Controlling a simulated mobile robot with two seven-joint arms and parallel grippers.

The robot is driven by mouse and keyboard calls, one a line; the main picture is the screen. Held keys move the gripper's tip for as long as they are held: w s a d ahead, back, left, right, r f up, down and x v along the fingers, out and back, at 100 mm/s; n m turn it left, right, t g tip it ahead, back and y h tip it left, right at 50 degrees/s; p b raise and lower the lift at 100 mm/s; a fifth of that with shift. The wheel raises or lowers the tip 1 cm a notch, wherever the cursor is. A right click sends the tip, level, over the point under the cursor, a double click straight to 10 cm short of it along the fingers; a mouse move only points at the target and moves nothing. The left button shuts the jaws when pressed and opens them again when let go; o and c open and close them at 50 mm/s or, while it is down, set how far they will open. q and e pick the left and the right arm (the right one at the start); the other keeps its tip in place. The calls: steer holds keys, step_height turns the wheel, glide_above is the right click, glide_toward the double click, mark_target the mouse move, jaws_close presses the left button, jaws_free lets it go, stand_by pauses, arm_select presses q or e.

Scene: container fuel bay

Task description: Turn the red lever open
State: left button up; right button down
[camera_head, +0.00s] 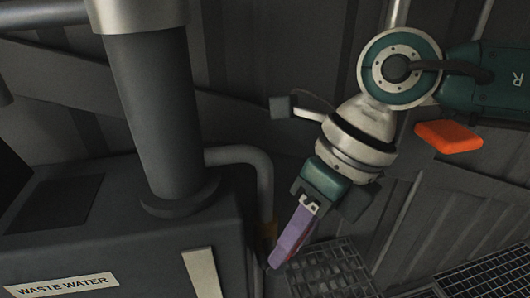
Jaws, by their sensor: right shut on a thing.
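My right gripper (287,243) reaches down from the upper right, beside the bent pipe of the waste water tank. Its purple fingers are shut on the red lever (303,248). Only a thin dark red strip of the lever shows along the finger's right side; the rest is hidden by the gripper. A brownish fitting (269,232) sits on the pipe just left of the fingers. How far the lever is turned cannot be told. My left gripper is not in view.
The dark waste water tank (130,247) with its label fills the lower left. A thick grey column (160,110) rises from it, and a bent thin pipe (250,158) runs down beside it. An orange block (448,136) shows at right. Floor gratings (335,270) lie below.

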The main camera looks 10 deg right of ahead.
steer(key=shift+a+r+h+p, duration=0.3)
steer(key=shift+a+h+p, duration=0.2)
steer(key=shift+h+p, duration=0.5)
steer(key=shift+a+f+h, duration=0.1)
steer(key=shift+h, duration=0.3)
steer(key=shift+f, duration=0.1)
steer(key=c, duration=0.8)
jaws_free()
steer(key=shift+o, duration=0.2)
steer(key=r+p, duration=0.1)
steer(key=r, duration=0.2)
steer(key=r+p, duration=0.1)
steer(key=r, duration=0.2)
steer(key=d+r+p, duration=0.1)
steer(key=r, duration=0.1)
steer(key=shift+r, duration=0.4)
steer(key=shift+d+r+p, duration=0.1)
steer(key=shift+r+p, duration=0.2)
steer(key=shift+r, duration=0.25)
